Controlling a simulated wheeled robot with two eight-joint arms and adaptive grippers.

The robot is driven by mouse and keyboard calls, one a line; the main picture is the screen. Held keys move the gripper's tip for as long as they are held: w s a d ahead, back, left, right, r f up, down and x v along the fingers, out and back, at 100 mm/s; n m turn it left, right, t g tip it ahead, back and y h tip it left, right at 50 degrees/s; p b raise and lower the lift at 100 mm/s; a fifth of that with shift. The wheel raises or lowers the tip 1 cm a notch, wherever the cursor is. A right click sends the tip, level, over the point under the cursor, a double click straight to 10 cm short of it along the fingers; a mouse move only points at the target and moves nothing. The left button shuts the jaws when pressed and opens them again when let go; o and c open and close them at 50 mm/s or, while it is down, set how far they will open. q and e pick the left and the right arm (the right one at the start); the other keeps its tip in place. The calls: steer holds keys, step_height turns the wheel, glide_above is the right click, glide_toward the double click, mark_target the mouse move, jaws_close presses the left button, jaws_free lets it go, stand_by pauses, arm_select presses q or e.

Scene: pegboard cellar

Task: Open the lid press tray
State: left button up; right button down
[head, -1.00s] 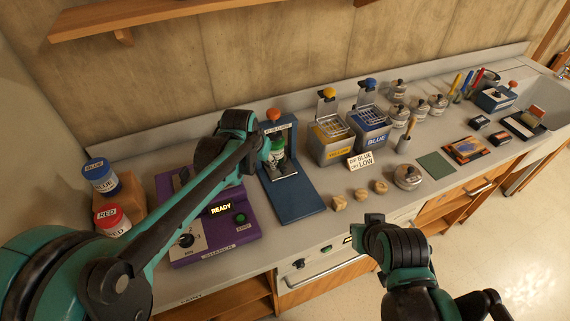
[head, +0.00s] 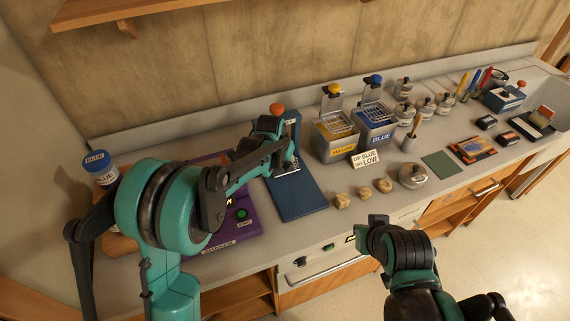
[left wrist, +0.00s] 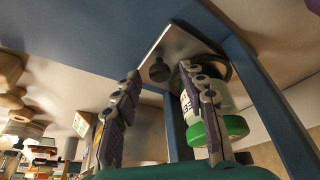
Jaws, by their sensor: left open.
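The lid press (head: 305,200) is a blue stand with an orange knob (head: 277,108), left of the dip tanks in the head view. Its metal tray (left wrist: 176,45) shows in the left wrist view, with a dark round knob (left wrist: 158,71) on its front part. A white can with a green lid (left wrist: 216,131) stands on the tray between the blue posts. My left gripper (left wrist: 160,72) is open, its fingertips on either side of the tray knob; I cannot tell whether they touch it. In the head view my left arm hides most of the tray and can. My right gripper (head: 368,228) hangs before the counter; its jaws are unclear.
A purple shaker (head: 240,228) stands left of the press, partly behind my arm. Yellow (head: 337,145) and blue (head: 374,132) tanks stand to the right, with a sign (head: 365,159). Wooden knobs (head: 343,201) and a round tin (head: 413,176) lie near the front edge.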

arm_select(q)
jaws_close()
steer(key=s+d, duration=0.1)
steer(key=s, duration=0.3)
steer(key=s+d, duration=0.2)
steer(key=s, duration=0.3)
steer(key=s+d, duration=0.2)
steer(key=s, duration=0.2)
steer(key=shift+s+d, duration=0.2)
steer(key=shift+d, duration=0.05)
jaws_free()
steer(key=shift+w, duration=0.1)
